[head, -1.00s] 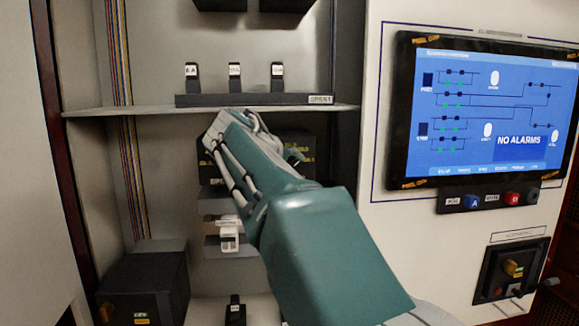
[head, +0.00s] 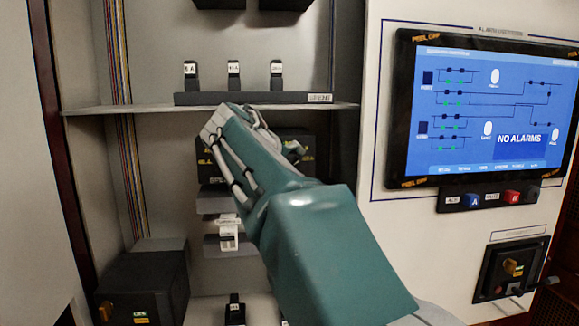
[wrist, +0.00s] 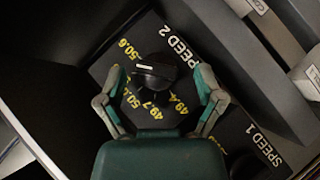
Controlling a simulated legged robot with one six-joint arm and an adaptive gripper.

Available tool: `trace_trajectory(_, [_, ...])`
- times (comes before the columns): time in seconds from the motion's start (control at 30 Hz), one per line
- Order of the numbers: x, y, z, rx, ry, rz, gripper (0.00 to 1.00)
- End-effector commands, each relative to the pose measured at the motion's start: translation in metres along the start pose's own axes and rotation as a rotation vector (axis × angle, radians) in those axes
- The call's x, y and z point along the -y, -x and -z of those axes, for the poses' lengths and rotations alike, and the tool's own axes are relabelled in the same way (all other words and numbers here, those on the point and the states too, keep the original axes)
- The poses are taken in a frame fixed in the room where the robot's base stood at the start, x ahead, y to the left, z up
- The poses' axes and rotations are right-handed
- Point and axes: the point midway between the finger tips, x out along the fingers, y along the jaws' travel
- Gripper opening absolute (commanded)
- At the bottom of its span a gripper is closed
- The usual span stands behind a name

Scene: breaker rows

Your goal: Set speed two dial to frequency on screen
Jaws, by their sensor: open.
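The black speed two dial (wrist: 155,70), labelled SPEED 2, shows in the wrist view on a dark panel with yellow numbers, including 50.6, 49.7 and 49.4. A white mark on its knob points toward the picture's left. My gripper (wrist: 159,80) is open, with one finger on each side of the dial; I cannot tell whether either touches it. In the head view my arm hides the dial and most of its dark box (head: 296,137). The screen (head: 485,112) shows a blue diagram and NO ALARMS; its small text, including any frequency, is unreadable.
A grey shelf (head: 85,111) with three labelled switches crosses the cabinet above my gripper. A SPEED 1 dial (wrist: 243,165) sits near the lower right in the wrist view. Buttons and a rotary switch (head: 512,267) are below the screen. A dark box (head: 150,285) stands lower left.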

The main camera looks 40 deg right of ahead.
Motion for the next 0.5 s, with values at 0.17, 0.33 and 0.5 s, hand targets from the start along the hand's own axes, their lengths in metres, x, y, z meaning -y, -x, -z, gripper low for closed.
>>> trace_trajectory(0.17, [0.001,0.035,0.001,-0.006,0.000,0.001,0.86])
trace_trajectory(0.33, [0.002,0.071,0.001,-0.006,0.001,0.003,0.86])
trace_trajectory(0.5, [0.002,0.098,0.001,-0.002,0.002,0.002,0.86])
